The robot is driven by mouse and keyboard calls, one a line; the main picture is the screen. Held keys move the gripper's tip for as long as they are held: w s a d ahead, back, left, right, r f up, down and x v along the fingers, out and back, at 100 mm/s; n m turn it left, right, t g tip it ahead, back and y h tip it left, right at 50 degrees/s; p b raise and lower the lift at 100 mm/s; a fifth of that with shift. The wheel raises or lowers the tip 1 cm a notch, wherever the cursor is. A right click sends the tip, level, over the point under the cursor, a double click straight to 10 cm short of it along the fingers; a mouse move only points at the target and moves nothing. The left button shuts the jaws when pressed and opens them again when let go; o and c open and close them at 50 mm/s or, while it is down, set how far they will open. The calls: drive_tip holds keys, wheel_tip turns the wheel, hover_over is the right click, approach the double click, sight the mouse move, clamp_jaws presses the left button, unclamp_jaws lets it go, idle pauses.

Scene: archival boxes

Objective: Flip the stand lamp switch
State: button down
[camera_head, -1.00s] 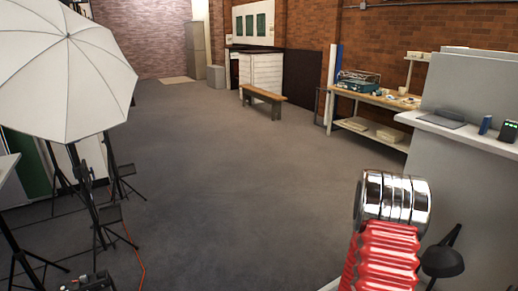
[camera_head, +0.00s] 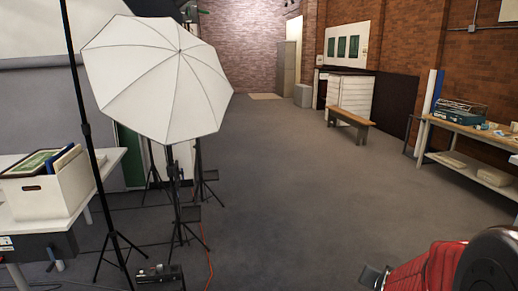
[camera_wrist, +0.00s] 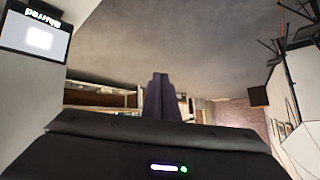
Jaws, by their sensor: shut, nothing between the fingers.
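A white umbrella lamp (camera_head: 160,80) stands on a black tripod (camera_head: 178,195) left of centre in the head view. A small dark box (camera_head: 160,273) with knobs or sockets lies on the floor by the tripod feet. I cannot make out which part is the lamp switch. My gripper (camera_wrist: 160,97) shows in the wrist view as dark fingers held together, with nothing between them. It is apart from the lamp. In the head view my red arm is at the bottom right, well right of the lamp.
A white table with a box of folders (camera_head: 45,190) stands at the left, beside a thin black stand (camera_head: 85,130). A wooden bench (camera_head: 350,122) and a workbench (camera_head: 465,130) line the right side. An orange cable (camera_head: 208,245) runs along the floor. The central floor is clear.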

drive_tip(key=s+a+r+n+g+y, duration=0.15)
drive_tip(key=s+a+r, duration=0.25)
drive_tip(key=a, duration=0.4)
drive_tip(key=s+a+r+n+t+y, duration=0.1)
drive_tip(key=s+a+r+n+y, duration=0.15)
drive_tip(key=a+r, duration=0.4)
drive_tip(key=s+a+r+n+g, duration=0.1)
drive_tip(key=s+a+n, duration=0.1)
drive_tip(key=s+a, duration=0.2)
drive_tip(key=s+a+r+n+g, duration=0.1)
drive_tip(key=s+a, duration=0.3)
drive_tip(key=s, duration=0.6)
drive_tip(key=shift+s+a+n+g+y, duration=0.3)
drive_tip(key=shift+a+n+g, duration=0.05)
drive_tip(key=shift+n, duration=0.25)
